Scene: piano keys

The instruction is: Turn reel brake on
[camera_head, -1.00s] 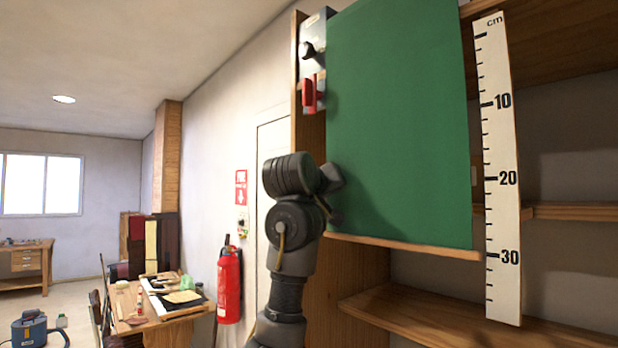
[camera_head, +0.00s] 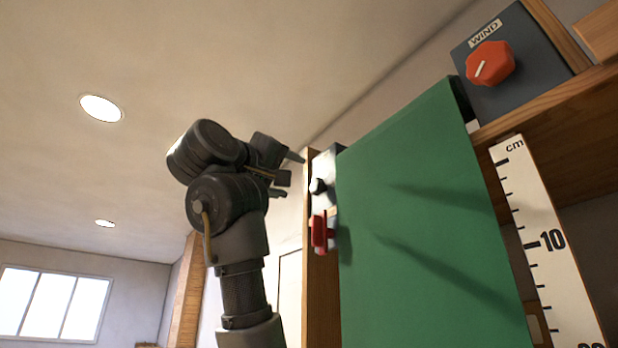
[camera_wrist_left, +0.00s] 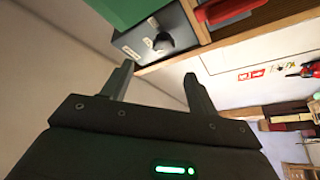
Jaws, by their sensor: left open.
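A grey box with a black knob (camera_head: 318,186) is fixed on the side post of the wooden cabinet. A red handle (camera_head: 320,232) sits just below it. I cannot read which one is the reel brake. My left gripper (camera_head: 290,170) is open and empty, just left of the grey box and apart from it. In the left wrist view the open fingers (camera_wrist_left: 160,72) point toward the box (camera_wrist_left: 138,50), whose labels are too small to read. Its black knob (camera_wrist_left: 163,42) lies just beyond the fingertips, and the red handle (camera_wrist_left: 226,9) is at the top. My right gripper is not in view.
A green sheet (camera_head: 420,220) hangs beside the box. A dark box marked WIND with a red knob (camera_head: 490,64) is at the upper right, above a cm ruler (camera_head: 545,245). Free space lies left of the cabinet.

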